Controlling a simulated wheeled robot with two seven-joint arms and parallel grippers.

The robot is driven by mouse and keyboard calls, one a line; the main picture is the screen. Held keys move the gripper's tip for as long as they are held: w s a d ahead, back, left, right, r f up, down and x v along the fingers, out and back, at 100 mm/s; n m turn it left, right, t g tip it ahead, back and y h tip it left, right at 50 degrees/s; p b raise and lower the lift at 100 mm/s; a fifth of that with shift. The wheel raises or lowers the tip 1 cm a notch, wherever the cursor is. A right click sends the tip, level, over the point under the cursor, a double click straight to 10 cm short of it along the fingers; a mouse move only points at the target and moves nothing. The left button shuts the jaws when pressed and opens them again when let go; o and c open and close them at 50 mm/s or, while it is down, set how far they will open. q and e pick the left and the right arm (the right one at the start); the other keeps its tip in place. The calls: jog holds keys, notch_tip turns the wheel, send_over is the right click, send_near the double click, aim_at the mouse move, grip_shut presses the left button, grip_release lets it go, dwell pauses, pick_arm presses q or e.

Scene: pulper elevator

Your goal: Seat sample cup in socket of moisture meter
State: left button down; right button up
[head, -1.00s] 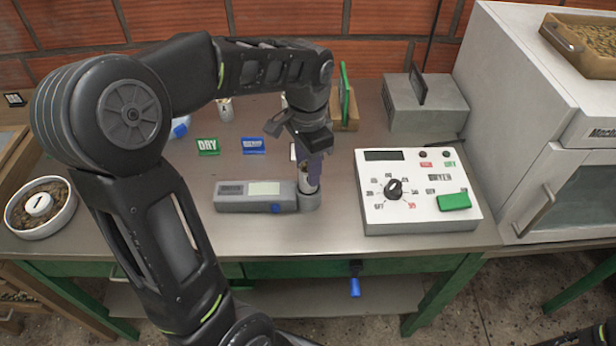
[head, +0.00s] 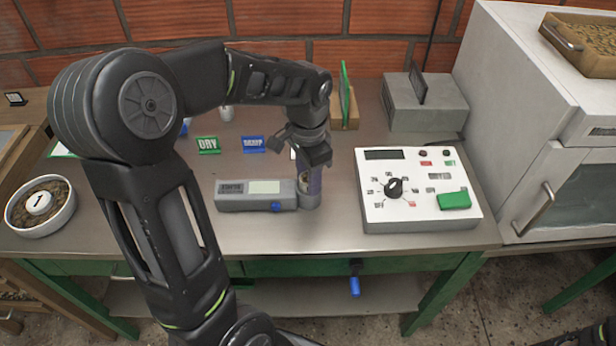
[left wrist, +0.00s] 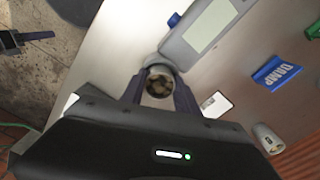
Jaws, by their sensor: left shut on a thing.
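The sample cup (left wrist: 159,84), a small round cup with brown grainy contents, is between the fingers of my left gripper (head: 309,185). That gripper is shut on it, fingers pointing down. The moisture meter (head: 229,203) is a grey block with a pale display, lying on the steel bench. Its round socket (left wrist: 147,66) is at the meter's right end, and the cup stands upright at it. The fingers hide much of the cup, so I cannot tell whether it is fully seated. A dark part, apparently my right gripper (left wrist: 22,40), shows at the edge of the left wrist view.
A white control box (head: 410,211) with a dial stands to the right. Green DRY (head: 208,145) and blue DAMP (head: 253,144) signs stand behind the meter. A bowl (head: 40,230) with a number 1 disc is at left. Bare bench lies before the meter.

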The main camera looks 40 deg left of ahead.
pick_arm(q)
jog(key=shift+s+d+f, duration=0.1)
jog(key=shift+s+f, duration=0.2)
jog(key=shift+f, duration=0.3)
jog(key=c, duration=0.9)
grip_release()
jog(key=shift+f, duration=0.1)
jog(key=shift+w+r+p, duration=0.2)
jog(key=shift+r+p, duration=0.15)
jog(key=shift+r, duration=0.4)
notch_tip(320, 180, up, 12)
jog(key=shift+w+r, duration=0.1)
